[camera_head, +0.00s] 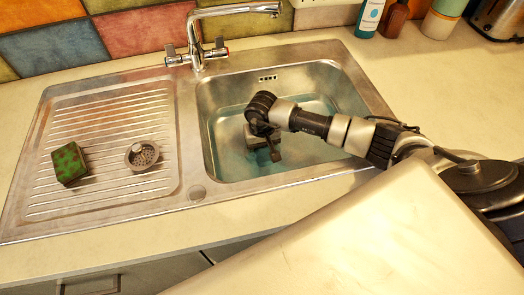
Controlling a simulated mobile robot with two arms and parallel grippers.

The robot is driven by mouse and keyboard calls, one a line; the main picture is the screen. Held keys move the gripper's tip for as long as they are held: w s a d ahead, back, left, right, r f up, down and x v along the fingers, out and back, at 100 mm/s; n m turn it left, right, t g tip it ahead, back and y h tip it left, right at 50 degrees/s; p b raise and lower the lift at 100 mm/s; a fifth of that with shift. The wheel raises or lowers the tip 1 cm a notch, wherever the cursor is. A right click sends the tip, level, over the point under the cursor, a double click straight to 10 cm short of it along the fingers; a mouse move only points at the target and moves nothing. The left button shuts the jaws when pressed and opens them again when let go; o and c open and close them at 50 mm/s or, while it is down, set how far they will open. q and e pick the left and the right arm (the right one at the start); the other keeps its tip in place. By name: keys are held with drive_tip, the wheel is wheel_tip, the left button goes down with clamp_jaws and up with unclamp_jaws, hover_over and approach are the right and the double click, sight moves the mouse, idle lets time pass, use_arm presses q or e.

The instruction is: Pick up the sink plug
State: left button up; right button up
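A round grey metal piece with a perforated basket and a small knob (141,155) lies on the ribbed drainboard (100,120) left of the basin. It looks like a sink strainer, and I cannot tell whether it is the sink plug. No other plug is visible in the water-filled basin (222,95), where my arm hides part of the bottom. My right gripper (268,152) points down inside the basin, right of and apart from the metal piece. Its fingers are small and dark, so their opening is unclear. My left gripper is out of view.
A green and brown sponge (70,163) lies on the drainboard's left. The tap (225,30) stands behind the basin. Bottles (370,18), a jar (441,20) and a toaster (498,18) stand at the back right.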

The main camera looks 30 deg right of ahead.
drive_tip(key=shift+f, duration=0.3)
drive_tip(key=c, duration=1)
